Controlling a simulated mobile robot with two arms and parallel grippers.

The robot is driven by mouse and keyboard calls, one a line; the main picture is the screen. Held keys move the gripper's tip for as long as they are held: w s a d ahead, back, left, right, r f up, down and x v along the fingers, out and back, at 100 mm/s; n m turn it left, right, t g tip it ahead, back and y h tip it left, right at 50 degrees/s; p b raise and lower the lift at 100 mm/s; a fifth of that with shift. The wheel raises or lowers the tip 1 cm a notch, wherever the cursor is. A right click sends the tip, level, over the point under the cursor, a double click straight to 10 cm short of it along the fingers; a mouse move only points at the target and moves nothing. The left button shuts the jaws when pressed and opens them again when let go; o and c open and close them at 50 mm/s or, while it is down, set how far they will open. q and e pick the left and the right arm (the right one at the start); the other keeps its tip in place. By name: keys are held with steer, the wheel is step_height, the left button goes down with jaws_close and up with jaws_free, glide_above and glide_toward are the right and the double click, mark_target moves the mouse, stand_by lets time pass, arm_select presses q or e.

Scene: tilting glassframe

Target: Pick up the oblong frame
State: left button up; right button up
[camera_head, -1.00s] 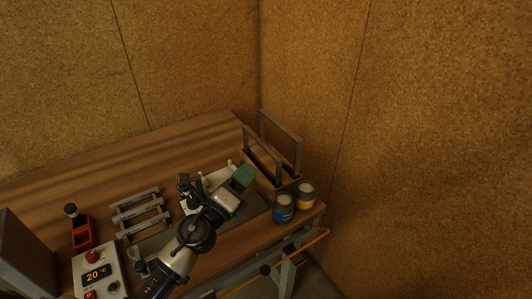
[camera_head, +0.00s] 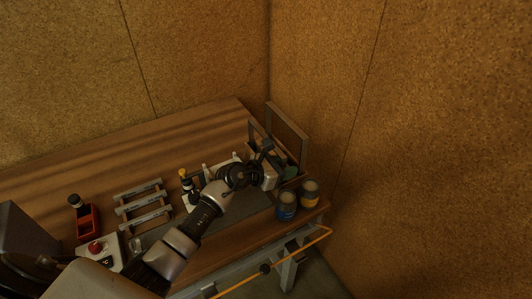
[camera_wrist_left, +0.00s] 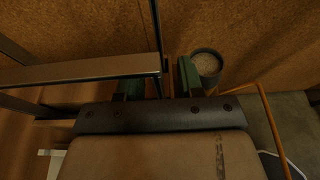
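Two grey rectangular frames stand upright in a wooden holder at the back right of the bench: a nearer one (camera_head: 251,133) and a farther, taller one (camera_head: 288,118). I cannot tell for sure which is the oblong one. My left gripper (camera_head: 288,172) is at the nearer frame, partly hiding it and the holder. In the left wrist view the green fingers (camera_wrist_left: 162,78) are apart, with the corner and thin upright edge of a frame (camera_wrist_left: 90,70) between them. Clear gaps show beside this edge. My right gripper is not in view.
A blue can (camera_head: 286,205) and a yellow-labelled can (camera_head: 310,193) stand right of the holder, close to the gripper; one can (camera_wrist_left: 206,65) shows in the wrist view. A metal rack (camera_head: 142,203), a red tool holder (camera_head: 88,222) and a control box (camera_head: 105,252) are left. Cork walls close the corner.

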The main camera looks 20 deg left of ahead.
arm_select(q)
steer(key=shift+w+d+f, duration=0.2)
steer(key=shift+w+d, duration=0.15)
steer(key=shift+w, duration=0.1)
jaws_close()
steer(key=shift+r, duration=0.15)
